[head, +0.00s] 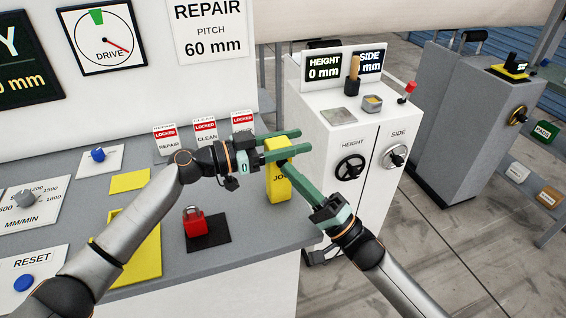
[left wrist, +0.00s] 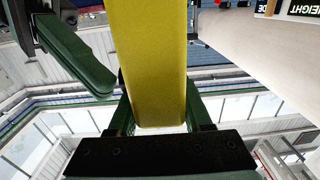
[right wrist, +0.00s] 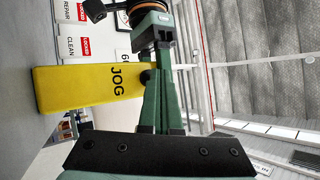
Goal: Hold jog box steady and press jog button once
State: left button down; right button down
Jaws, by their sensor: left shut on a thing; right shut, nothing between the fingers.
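The yellow jog box (head: 278,186) stands upright at the right edge of the grey console. My left gripper (head: 302,141) is shut on it near its top, one finger on each side; the box also fills the middle of the left wrist view (left wrist: 150,60). In the right wrist view the box (right wrist: 80,92) shows its JOG lettering and a dark button (right wrist: 146,77) on its end. My right gripper (head: 285,165) is shut and empty. Its fingertips (right wrist: 149,82) are at the button; I cannot tell whether they touch or press it.
A red padlock (head: 195,222) on a black pad and yellow pads lie left of the box. Locked tags (head: 204,131) stand behind my left gripper. A white cabinet (head: 330,120) with handwheels stands close on the right.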

jog(key=shift+w+a, duration=0.15)
jog(key=shift+w, duration=0.3)
dwell(0.6)
jog(key=shift+s+d, duration=0.3)
jog(key=shift+s, duration=0.55)
jog(key=s, duration=0.1)
jog(key=s+d, duration=0.1)
jog(key=s, duration=0.2)
jog(key=shift+s+d, duration=0.35)
pick_arm(q)
jog(key=shift+c, duration=1.2)
grip_release()
